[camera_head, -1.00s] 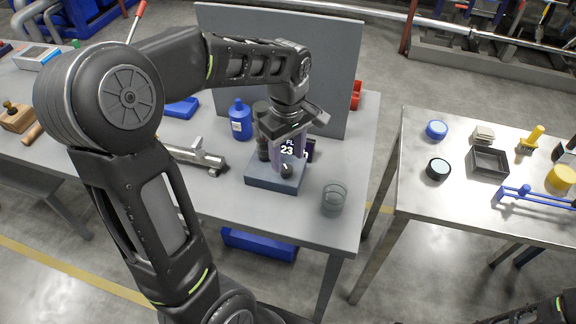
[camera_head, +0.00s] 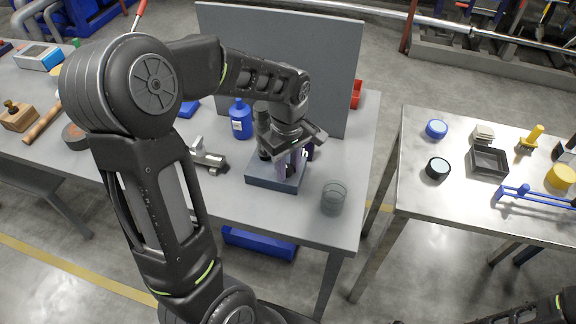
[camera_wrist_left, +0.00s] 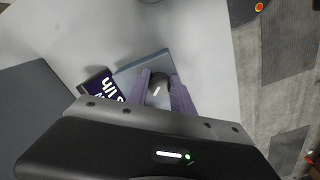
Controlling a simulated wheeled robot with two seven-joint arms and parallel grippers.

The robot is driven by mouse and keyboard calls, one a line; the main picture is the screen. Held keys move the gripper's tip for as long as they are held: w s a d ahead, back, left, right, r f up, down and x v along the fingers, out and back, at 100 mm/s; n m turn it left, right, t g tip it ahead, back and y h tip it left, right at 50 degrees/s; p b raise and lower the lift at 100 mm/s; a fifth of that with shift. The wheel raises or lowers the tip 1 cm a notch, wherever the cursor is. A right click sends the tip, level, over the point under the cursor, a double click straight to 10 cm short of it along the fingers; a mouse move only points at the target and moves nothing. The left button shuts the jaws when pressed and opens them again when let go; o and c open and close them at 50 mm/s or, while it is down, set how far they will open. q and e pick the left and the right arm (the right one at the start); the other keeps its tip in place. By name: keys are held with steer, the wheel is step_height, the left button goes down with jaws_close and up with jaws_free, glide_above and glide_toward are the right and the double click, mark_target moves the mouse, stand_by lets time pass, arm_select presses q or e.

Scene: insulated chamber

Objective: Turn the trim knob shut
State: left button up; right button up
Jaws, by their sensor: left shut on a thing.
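The trim knob (camera_wrist_left: 160,84) is a dark round knob with a white mark, best seen in the left wrist view. It stands on a blue-grey base block (camera_head: 260,180) on the grey bench. My left gripper (camera_wrist_left: 161,92) points down over the block, its purple fingers on either side of the knob and shut on it. In the head view my left gripper (camera_head: 291,172) hides most of the knob. A dark panel with white lettering (camera_wrist_left: 101,86) stands beside the block in the wrist view. My right gripper is not in view.
Behind the block are a blue bottle (camera_head: 240,122) and a grey upright board (camera_head: 290,50). A clear glass (camera_head: 333,198) stands to the right, and a metal fitting (camera_head: 207,158) lies to the left. A second table (camera_head: 425,205) is beyond a gap.

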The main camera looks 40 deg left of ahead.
arm_select(q)
jaws_close()
steer(key=shift+m, duration=0.3)
steer(key=m, duration=0.4)
steer(key=shift+b, duration=0.4)
steer(key=m, duration=0.4)
steer(key=shift+s+a+m, duration=0.1)
steer(key=shift+m, duration=0.3)
steer(key=m, duration=0.5)
steer(key=shift+a+b, duration=0.1)
steer(key=shift+b, duration=0.25)
steer(key=m, duration=0.5)
steer(key=shift+a, duration=0.1)
steer(key=o, duration=0.6)
jaws_free()
